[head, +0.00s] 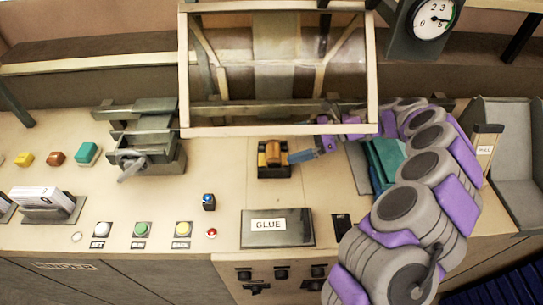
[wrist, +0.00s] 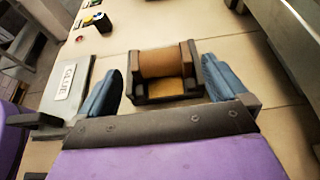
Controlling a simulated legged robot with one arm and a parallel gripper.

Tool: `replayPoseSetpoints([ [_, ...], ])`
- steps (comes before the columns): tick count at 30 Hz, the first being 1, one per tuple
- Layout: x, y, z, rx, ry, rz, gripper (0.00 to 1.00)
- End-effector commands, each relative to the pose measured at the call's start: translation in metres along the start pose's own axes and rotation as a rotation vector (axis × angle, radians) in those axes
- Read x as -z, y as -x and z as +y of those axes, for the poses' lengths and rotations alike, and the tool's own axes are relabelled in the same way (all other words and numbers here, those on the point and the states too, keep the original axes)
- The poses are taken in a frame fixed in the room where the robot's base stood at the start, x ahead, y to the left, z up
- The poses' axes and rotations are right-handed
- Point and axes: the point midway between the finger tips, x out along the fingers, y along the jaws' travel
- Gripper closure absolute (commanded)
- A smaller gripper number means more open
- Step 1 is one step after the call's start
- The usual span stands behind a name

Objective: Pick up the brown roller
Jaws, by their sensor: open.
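The brown roller (head: 273,152) sits in a small dark holder (head: 274,173) on the beige bench, near the middle in the head view. In the wrist view the roller (wrist: 160,62) lies across the dark holder (wrist: 141,90), with an orange-yellow surface in front of it. My gripper (head: 303,156) reaches in from the right, its blue finger close to the roller's right side. In the wrist view my gripper (wrist: 160,82) is open, with one blue finger on each side of the roller and holder. Gaps show between fingers and holder.
A framed hood (head: 278,131) stands behind the roller, close over my arm. The GLUE box (head: 278,238) lies in front of it. A grey clamp device (head: 150,140) stands at left, and teal blocks (head: 386,160) at right. Several coloured buttons line the front edge.

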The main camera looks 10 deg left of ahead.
Motion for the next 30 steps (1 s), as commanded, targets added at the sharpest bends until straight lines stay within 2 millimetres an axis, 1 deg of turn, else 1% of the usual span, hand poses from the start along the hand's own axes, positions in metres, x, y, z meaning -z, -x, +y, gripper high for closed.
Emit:
replayPoseSetpoints([
  [8, 0.004, -0.003, 0.002, 0.004, 0.002, -0.012, 0.00],
  [11, 0.004, -0.017, 0.001, 0.001, 0.003, -0.012, 0.00],
  [15, 0.004, -0.044, -0.001, 0.001, 0.001, -0.005, 0.00],
  [18, 0.002, -0.057, -0.001, -0.001, -0.001, -0.002, 0.00],
  [21, 0.001, -0.059, -0.002, 0.000, -0.001, -0.001, 0.00],
  [25, 0.002, -0.055, -0.001, 0.001, -0.001, -0.003, 0.00],
  [30, 0.003, -0.051, -0.001, 0.002, 0.000, -0.006, 0.17],
])
